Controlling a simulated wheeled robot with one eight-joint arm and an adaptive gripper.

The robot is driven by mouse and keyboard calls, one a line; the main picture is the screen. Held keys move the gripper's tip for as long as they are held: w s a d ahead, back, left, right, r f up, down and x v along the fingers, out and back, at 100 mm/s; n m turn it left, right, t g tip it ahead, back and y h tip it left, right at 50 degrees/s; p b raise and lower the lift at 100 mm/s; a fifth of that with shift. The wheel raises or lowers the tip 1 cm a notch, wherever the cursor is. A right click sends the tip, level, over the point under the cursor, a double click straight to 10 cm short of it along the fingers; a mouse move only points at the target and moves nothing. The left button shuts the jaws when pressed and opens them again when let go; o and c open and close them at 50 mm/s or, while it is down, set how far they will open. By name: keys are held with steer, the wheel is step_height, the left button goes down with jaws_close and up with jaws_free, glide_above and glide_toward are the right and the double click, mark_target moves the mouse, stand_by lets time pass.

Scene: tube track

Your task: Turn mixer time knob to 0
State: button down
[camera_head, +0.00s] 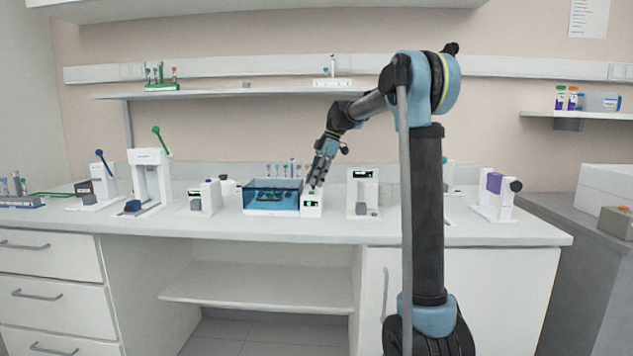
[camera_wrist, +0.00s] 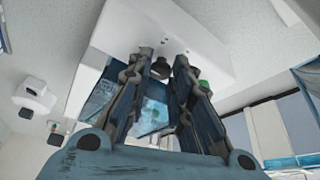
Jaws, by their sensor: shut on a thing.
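My gripper (camera_head: 316,185) reaches down to the top of a white unit (camera_head: 312,208) with a small green display, at the right end of a blue-walled tank (camera_head: 262,211). In the wrist view, my gripper (camera_wrist: 160,72) has its fingertips on both sides of a small dark round knob (camera_wrist: 161,66) and is shut on it. The knob sits against a white housing (camera_wrist: 165,28). The fingers hide part of the knob, and its marking cannot be read. I cannot tell from any label whether this unit is the mixer.
A white device with a dark display (camera_head: 363,190) stands just right of my gripper. A smaller white instrument (camera_head: 205,197) stands left of the tank. Several colored tubes (camera_head: 284,169) are behind the tank. The bench front edge (camera_head: 330,243) is clear.

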steer(key=c, duration=1.7)
jaws_free()
steer(key=shift+w+a+f, duration=0.1)
steer(key=v, duration=1.2)
steer(key=shift+f, duration=0.1)
